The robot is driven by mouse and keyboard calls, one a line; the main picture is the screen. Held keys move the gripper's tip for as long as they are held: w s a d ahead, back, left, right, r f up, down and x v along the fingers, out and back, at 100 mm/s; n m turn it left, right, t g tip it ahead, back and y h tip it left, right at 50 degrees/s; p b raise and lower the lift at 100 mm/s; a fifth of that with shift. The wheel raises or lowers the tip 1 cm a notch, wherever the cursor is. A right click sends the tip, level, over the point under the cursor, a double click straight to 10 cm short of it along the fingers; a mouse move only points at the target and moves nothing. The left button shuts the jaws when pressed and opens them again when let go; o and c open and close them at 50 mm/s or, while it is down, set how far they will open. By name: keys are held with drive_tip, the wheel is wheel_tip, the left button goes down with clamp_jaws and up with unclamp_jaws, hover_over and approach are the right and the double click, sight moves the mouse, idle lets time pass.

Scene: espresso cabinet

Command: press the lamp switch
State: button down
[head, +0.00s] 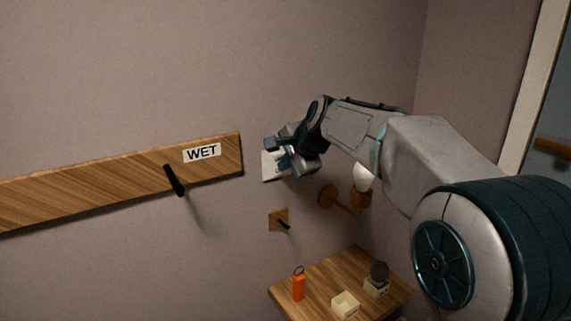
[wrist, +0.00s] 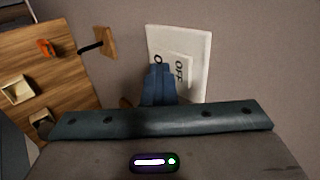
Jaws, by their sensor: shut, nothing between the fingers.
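The lamp switch is a pale plate on the wall (wrist: 201,33), with a smaller raised part marked OFF. The plate also shows in the head view (head: 268,172), partly behind my gripper. My gripper (wrist: 158,71) is shut and empty, its blue fingertips over the lower left of the raised part, covering some lettering. I cannot tell whether the tips touch it. In the head view my gripper (head: 285,163) is right at the plate. The wall lamp has a white bulb (head: 362,178) on a wooden arm, right of and below the switch, partly behind my arm.
A wooden rail (head: 110,180) labelled WET, with a dark peg (head: 174,181), runs left of the switch. A small wooden peg mount (head: 275,216) is below. A wooden shelf (head: 325,278) holds an orange item (head: 298,287) and cream boxes (head: 345,305).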

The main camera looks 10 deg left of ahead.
drive_tip(key=s+f+b+v, duration=0.1)
drive_tip(key=b+v, duration=0.2)
drive_tip(key=v, duration=1)
drive_tip(key=shift+d, duration=0.45)
drive_tip(key=shift+s+f, duration=0.1)
drive_tip(key=shift+f, duration=0.05)
drive_tip(key=shift+f, duration=0.1)
drive_tip(key=f+b, duration=0.1)
drive_tip(key=b, duration=0.2)
drive_tip(key=s+d+f+t+y+b, duration=0.1)
drive_tip(key=f+b, duration=0.1)
drive_tip(key=b, duration=0.1)
drive_tip(key=shift+s, duration=0.25)
